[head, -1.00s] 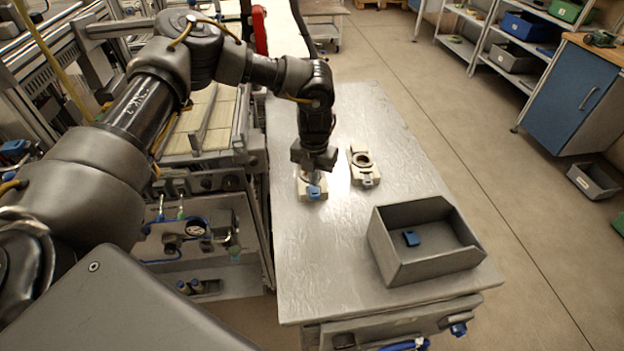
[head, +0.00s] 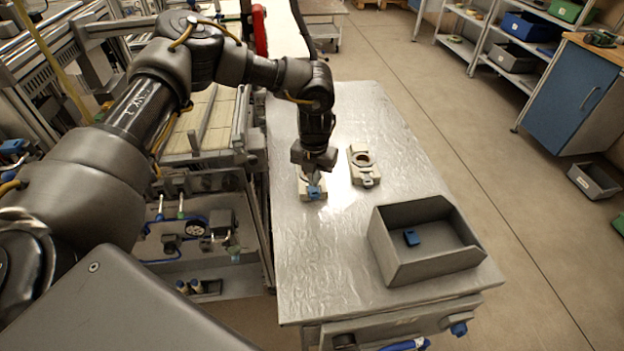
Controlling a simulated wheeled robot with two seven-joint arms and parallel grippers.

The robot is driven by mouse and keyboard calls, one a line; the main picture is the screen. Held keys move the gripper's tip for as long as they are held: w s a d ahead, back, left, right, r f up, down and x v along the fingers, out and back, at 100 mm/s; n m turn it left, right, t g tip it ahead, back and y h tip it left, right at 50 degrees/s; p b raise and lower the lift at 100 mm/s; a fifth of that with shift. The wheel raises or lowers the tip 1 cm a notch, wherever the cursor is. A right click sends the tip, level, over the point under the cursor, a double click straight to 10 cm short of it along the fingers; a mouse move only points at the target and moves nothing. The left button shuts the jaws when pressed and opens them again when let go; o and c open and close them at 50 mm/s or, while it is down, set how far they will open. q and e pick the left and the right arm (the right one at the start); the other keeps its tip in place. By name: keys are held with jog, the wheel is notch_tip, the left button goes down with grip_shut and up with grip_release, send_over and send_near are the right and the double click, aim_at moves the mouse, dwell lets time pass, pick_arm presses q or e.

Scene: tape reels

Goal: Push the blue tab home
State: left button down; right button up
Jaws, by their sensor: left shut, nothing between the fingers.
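The blue tab (head: 314,192) sits at the near end of a cream tape reel body (head: 303,188) on the metal table (head: 325,250). My left gripper (head: 315,177) is shut with nothing between its fingers. It points down over that reel, right at the tab; I cannot tell whether it touches the tab. The gripper hides most of the reel. A second cream reel body (head: 359,158) with a round dark opening lies to the right, with a grey tab (head: 369,180) at its near end. My right gripper is not in view.
A grey open bin (head: 430,262) stands at the table's near right, with a loose blue piece (head: 411,238) inside. The table between the reels and the bin is clear. A conveyor frame (head: 205,125) stands close along the table's left side.

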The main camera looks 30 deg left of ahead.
pick_arm(q)
jog(key=shift+f+b, duration=0.35)
jog(key=shift+f, duration=0.3)
dwell(1.5)
jog(key=shift+p, duration=0.3)
jog(key=shift+r, duration=0.15)
notch_tip(320, 180, up, 7)
jog(key=p, duration=0.5)
jog(key=shift+p, duration=0.3)
jog(key=shift+f, duration=0.2)
